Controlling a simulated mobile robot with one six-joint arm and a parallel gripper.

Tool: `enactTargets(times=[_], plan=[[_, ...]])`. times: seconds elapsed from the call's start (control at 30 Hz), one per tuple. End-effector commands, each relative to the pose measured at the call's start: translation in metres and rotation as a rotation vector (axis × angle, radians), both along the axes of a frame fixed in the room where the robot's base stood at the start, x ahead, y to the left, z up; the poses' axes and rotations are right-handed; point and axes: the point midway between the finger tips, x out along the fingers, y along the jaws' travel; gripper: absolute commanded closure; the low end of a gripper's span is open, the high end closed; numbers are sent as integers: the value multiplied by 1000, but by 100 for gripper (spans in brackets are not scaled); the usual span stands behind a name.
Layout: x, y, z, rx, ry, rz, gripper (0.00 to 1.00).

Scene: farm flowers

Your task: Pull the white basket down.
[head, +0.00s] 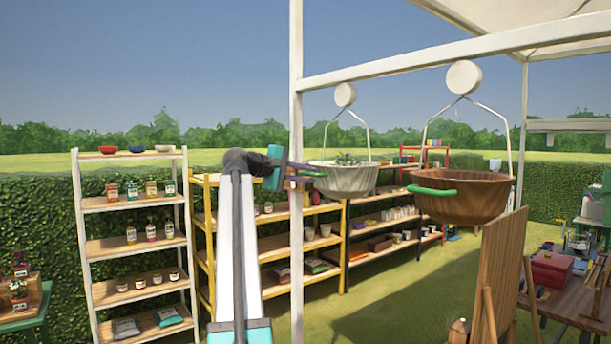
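The white basket (345,181) hangs by thin wire arms from a round white disc (345,95) under the frame's crossbar, with green leaves (345,161) in it. A purple handle (314,174) sticks out on its left side. My gripper (302,172) is at the left of the basket, near that handle and level with it. Its fingers are small and dark here and overlap the white post and handle area. I cannot tell whether they touch the handle or are closed on it.
A white post (297,260) stands right beside my gripper. A brown basket (465,192) with a green handle (432,191) hangs to the right. A white shelf (137,205) and a yellow shelf (262,250) stand behind. A wooden board (500,270) stands at the lower right.

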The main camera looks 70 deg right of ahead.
Motion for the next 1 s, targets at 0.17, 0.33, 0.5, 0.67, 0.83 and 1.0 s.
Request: enactTargets(times=[0.17, 0.33, 0.5, 0.67, 0.83, 1.0], plan=[[0, 0, 0, 0, 0, 0, 100], [0, 0, 0, 0, 0, 0, 100], [2, 5, -2, 1, 0, 0, 100], [2, 2, -12, 0, 1, 1, 100], [2, 1, -38, 2, 1, 2, 100], [2, 2, -75, 3, 1, 3, 100]])
